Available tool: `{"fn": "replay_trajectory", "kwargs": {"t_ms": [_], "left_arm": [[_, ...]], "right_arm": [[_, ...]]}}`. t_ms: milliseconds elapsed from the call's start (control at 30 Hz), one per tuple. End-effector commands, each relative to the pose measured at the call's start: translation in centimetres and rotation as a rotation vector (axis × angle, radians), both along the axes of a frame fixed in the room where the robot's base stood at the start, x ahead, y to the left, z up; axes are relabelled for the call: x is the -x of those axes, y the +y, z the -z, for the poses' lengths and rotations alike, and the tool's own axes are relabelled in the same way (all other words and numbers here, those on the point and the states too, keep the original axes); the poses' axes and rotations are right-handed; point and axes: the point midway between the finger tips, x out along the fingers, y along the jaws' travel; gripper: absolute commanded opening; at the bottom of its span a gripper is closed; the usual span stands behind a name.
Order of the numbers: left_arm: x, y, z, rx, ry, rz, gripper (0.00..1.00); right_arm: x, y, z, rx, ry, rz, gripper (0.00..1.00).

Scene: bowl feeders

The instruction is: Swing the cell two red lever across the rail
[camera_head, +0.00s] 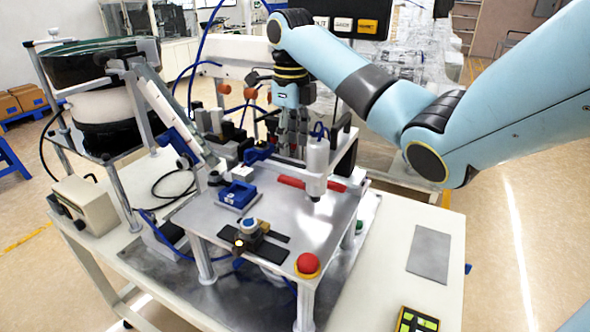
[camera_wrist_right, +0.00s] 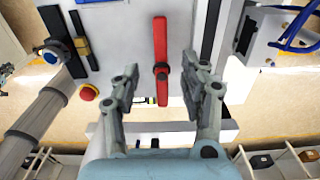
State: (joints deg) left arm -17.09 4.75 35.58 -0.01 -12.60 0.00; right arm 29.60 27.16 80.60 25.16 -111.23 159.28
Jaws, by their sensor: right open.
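The red lever (camera_head: 292,182) is a flat bar lying across the far part of the metal plate in the head view, partly hidden behind a white upright cylinder. In the right wrist view the red lever (camera_wrist_right: 161,48) runs up the picture, with a dark round pivot near its middle. My right gripper (camera_head: 291,143) points down beyond the lever in the head view. In the wrist view the right gripper (camera_wrist_right: 160,72) is open, with one finger on each side of the lever's lower half and visible gaps. Contact does not show. My left gripper is out of view.
The white cylinder (camera_head: 316,168) stands close in front of the lever. A red push button (camera_head: 308,264) sits at the metal plate's (camera_head: 310,225) near corner. A blue block (camera_head: 237,194) and a dark knob unit (camera_head: 247,238) are on the plate. A bowl feeder (camera_head: 105,103) stands left.

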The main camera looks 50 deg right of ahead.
Motion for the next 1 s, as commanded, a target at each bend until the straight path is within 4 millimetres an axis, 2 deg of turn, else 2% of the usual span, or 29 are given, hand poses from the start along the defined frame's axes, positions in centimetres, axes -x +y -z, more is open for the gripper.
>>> {"fn": "replay_trajectory", "kwargs": {"t_ms": [200,433,600,833,1000], "left_arm": [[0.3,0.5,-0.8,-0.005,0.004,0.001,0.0],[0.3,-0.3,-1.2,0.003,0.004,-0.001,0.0],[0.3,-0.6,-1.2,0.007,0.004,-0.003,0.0],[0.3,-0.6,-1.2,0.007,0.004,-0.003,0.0],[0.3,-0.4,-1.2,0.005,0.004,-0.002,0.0]], "right_arm": [[0.1,0.1,4.4,-0.002,0.005,0.0,0.44],[0.0,0.0,7.9,-0.001,0.001,0.0,0.44],[0.0,0.0,8.9,0.0,-0.001,0.0,0.44],[0.0,0.0,8.9,0.0,-0.001,-0.001,0.44],[0.0,0.0,8.9,0.0,-0.001,-0.001,0.23]]}}
